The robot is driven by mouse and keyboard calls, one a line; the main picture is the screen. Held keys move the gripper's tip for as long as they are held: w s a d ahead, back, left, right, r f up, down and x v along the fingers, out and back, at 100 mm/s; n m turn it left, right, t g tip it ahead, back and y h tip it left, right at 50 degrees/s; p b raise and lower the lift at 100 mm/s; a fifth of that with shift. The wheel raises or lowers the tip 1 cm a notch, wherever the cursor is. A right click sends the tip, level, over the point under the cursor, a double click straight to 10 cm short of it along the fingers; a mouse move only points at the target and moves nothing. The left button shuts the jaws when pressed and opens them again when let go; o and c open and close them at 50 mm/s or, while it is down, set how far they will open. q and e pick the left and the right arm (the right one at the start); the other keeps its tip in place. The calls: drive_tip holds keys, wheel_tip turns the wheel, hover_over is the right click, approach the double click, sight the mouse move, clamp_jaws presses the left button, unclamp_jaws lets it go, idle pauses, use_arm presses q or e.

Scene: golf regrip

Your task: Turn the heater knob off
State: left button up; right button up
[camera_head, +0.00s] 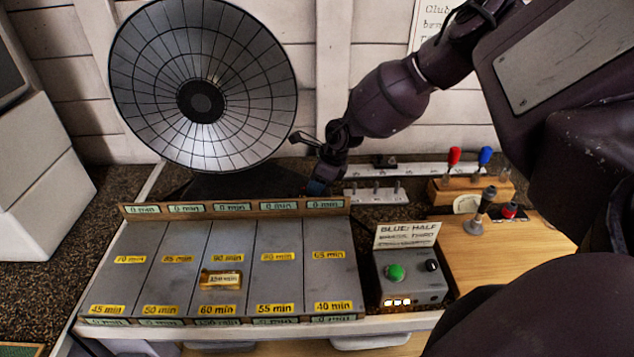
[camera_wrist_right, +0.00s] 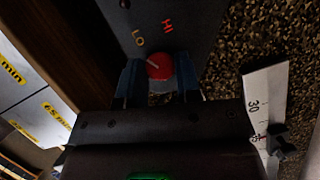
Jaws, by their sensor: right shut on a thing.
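The round dish heater (camera_head: 150,90) stands at the back left, its dark base (camera_head: 240,184) behind the panel rack. Its red knob (camera_wrist_right: 159,67) shows in the right wrist view on a dark face with LO and HI marks; its pale pointer line slants up-left, roughly toward the LO side. My right gripper (camera_head: 318,186) reaches down to the right end of the heater base. In the right wrist view its blue fingers (camera_wrist_right: 159,78) are shut on the knob, one on each side. The head view does not show the knob. My left gripper is not in view.
A grey rack (camera_head: 175,270) with yellow minute labels and a gold tag (camera_head: 221,280) lies in front of the heater. A box with a green button (camera_head: 396,272) and a wooden block with red and blue-handled tools (camera_head: 470,191) are at right. A white ruler (camera_wrist_right: 262,110) lies near the gripper.

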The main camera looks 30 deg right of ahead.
drive_tip(key=shift+d+n, duration=0.1)
drive_tip(key=shift+n, duration=0.3)
drive_tip(key=n, duration=0.1)
drive_tip(key=n+g+b, duration=0.1)
drive_tip(key=shift+f+n+y+b, duration=0.2)
drive_tip(key=shift+n+y+b, duration=0.1)
drive_tip(key=shift+y, duration=0.1)
drive_tip(key=n+g+b, duration=0.1)
drive_tip(key=n, duration=0.1)
drive_tip(key=shift+w+n+b, duration=0.15)
drive_tip(key=shift+n+b, duration=0.25)
drive_tip(key=n+g+b, duration=0.1)
drive_tip(key=n+b, duration=0.1)
drive_tip(key=n, duration=0.1)
drive_tip(key=shift+w+g+y, duration=0.1)
drive_tip(key=shift+g+y, duration=0.2)
drive_tip(key=shift+n+g+b, duration=0.3)
drive_tip(key=shift+n+b, duration=0.55)
drive_tip(key=shift+n, duration=0.15)
drive_tip(key=shift+r+n, duration=0.2)
drive_tip(key=shift+n, duration=0.2)
